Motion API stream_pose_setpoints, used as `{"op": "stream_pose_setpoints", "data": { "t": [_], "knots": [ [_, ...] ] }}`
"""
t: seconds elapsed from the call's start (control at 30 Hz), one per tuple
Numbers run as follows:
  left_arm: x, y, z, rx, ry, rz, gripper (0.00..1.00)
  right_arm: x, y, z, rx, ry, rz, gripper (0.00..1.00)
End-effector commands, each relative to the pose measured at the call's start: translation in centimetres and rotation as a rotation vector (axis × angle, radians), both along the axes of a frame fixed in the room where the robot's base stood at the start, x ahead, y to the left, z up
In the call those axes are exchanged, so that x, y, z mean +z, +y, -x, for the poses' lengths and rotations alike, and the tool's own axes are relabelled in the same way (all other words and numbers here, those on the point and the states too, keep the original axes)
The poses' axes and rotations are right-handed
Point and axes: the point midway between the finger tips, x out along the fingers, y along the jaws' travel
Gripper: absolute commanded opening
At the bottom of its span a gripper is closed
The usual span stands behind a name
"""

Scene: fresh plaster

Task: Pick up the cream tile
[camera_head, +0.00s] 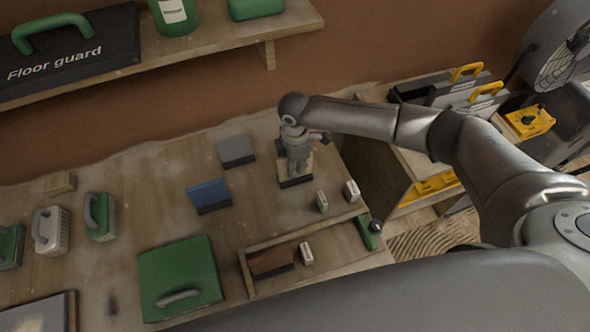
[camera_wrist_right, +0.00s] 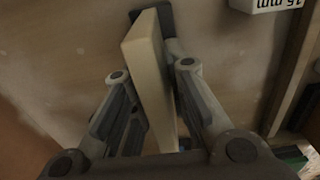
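The cream tile (camera_head: 296,165) stands upright in a dark holder (camera_head: 295,183) on the workbench, partly hidden by my right gripper (camera_head: 297,150) in the head view. In the right wrist view the tile (camera_wrist_right: 148,75) rises between the two fingers of my right gripper (camera_wrist_right: 152,92), its far end at the black holder (camera_wrist_right: 166,18). The fingers are open, one on each side of the tile, with some room between them. Whether either finger touches it is hard to tell. My left gripper is not in view.
A grey tile (camera_head: 236,150) and a blue tile (camera_head: 209,195) stand to the left. A wooden tray (camera_head: 246,272) and a green case (camera_head: 180,275) lie nearer. A shelf (camera_head: 215,40) runs above the bench at the back.

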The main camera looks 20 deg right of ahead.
Motion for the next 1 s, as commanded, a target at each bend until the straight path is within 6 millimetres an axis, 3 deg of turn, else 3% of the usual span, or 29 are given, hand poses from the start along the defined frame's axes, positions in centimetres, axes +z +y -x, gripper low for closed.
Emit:
{"op": "stream_pose_setpoints", "data": {
  "t": [0.07,0.67,0.87,1.0],
  "knots": [
    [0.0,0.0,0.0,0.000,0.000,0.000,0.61,0.0,0.0,0.0,0.000,0.000,0.000,0.00],
    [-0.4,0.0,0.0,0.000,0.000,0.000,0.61,0.6,0.1,-0.1,0.000,-0.003,-0.002,0.00],
    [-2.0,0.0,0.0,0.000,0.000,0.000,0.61,3.1,0.0,-0.2,0.000,-0.007,-0.004,0.00],
    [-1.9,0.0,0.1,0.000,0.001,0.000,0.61,5.3,0.5,1.7,0.003,-0.004,-0.003,0.00]
  ]
}}
